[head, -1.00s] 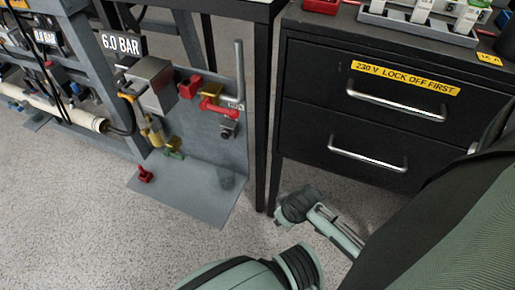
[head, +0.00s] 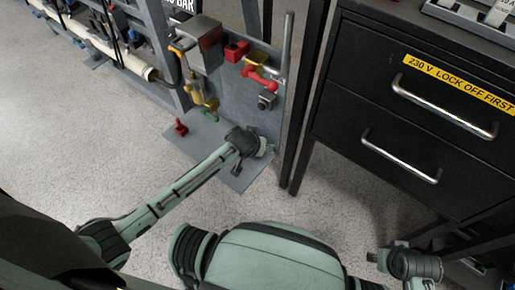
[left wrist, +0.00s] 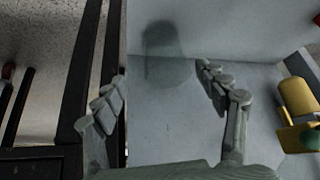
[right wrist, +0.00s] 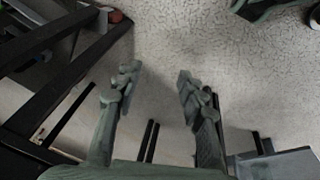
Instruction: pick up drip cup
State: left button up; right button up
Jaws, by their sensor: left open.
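The drip cup (left wrist: 168,50) is a translucent grey cup on the grey metal plate in the left wrist view. My left gripper (left wrist: 161,73) is open, with its fingers spread to either side in the picture and the cup ahead, near the level of the fingertips. I cannot tell whether either finger touches it. In the head view my left gripper (head: 262,149) is over the plate (head: 208,140) and hides the cup. My right gripper (right wrist: 159,70) is open and empty above the speckled floor.
A grey upright panel with a red valve (head: 262,78) and fittings stands behind the plate. A red knob (head: 181,127) is on the plate's left. A black table leg (head: 300,130) and a black drawer cabinet (head: 350,95) are to the right.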

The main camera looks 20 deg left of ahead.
pick_arm(q)
jog(key=f, duration=0.1)
jog(key=w+f, duration=0.1)
jog(key=a+f, duration=0.1)
jog(key=shift+w+f+b, duration=0.3)
jog(key=shift+b, duration=0.1)
jog(key=shift+w+d+f, duration=0.1)
jog(key=shift+w+f, duration=0.25)
jog(key=shift+f, duration=0.15)
pick_arm(e)
notch_tip(320, 180, up, 3)
jog(key=shift+w+f, duration=0.1)
jog(key=shift+f, duration=0.1)
pick_arm(q)
jog(key=shift+c, duration=0.5)
jog(key=c, duration=1.2)
